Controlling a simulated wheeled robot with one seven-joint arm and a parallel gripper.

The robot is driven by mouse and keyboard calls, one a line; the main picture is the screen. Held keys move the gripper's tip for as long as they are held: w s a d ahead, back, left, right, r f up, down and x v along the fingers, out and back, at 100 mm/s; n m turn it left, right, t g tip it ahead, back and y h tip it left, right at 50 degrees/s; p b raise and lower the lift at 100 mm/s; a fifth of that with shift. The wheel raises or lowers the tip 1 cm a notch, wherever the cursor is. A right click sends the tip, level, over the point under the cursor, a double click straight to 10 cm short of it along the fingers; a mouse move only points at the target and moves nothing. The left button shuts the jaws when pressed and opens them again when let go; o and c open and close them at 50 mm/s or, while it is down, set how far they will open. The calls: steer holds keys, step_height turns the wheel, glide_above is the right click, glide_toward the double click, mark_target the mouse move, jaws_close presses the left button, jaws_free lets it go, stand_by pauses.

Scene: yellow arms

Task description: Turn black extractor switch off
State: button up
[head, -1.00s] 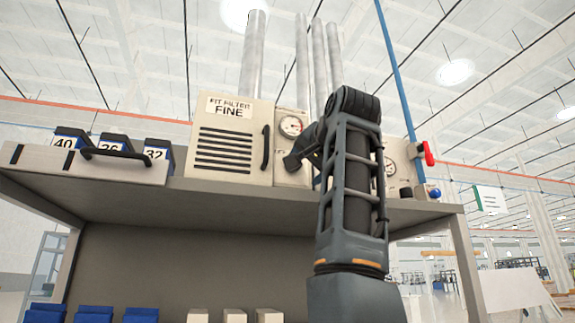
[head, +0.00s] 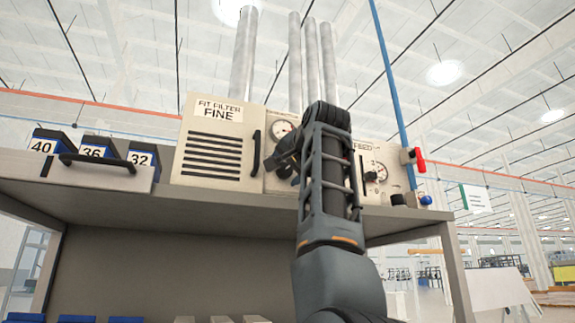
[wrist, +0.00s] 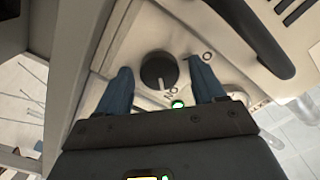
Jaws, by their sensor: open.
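The black switch (wrist: 157,71) is a round knob on a cream panel in the wrist view. A pale mark on its lower edge faces the ON lettering, and a green lamp (wrist: 178,104) is lit just below. Another label at its right is partly covered by a finger. My gripper (wrist: 161,66) is open, with one blue-grey finger on each side of the knob; I cannot tell whether they touch it. In the head view my gripper (head: 281,163) is in front of the panel below a gauge, and the knob cannot be made out there.
The FIT FILTER FINE box (head: 218,142) with its black handle stands left of my gripper. A FEED panel (head: 375,168), a red valve handle (head: 419,160) and a blue knob (head: 425,200) are at the right. Numbered bins (head: 95,151) stand at the far left.

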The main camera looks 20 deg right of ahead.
steer(key=c, duration=1.1)
steer(key=shift+o, duration=0.2)
steer(key=shift+n, duration=0.3)
steer(key=n, duration=1.3)
steer(key=shift+a, duration=0.15)
steer(key=shift+a+n, duration=0.1)
steer(key=shift+n, duration=2)
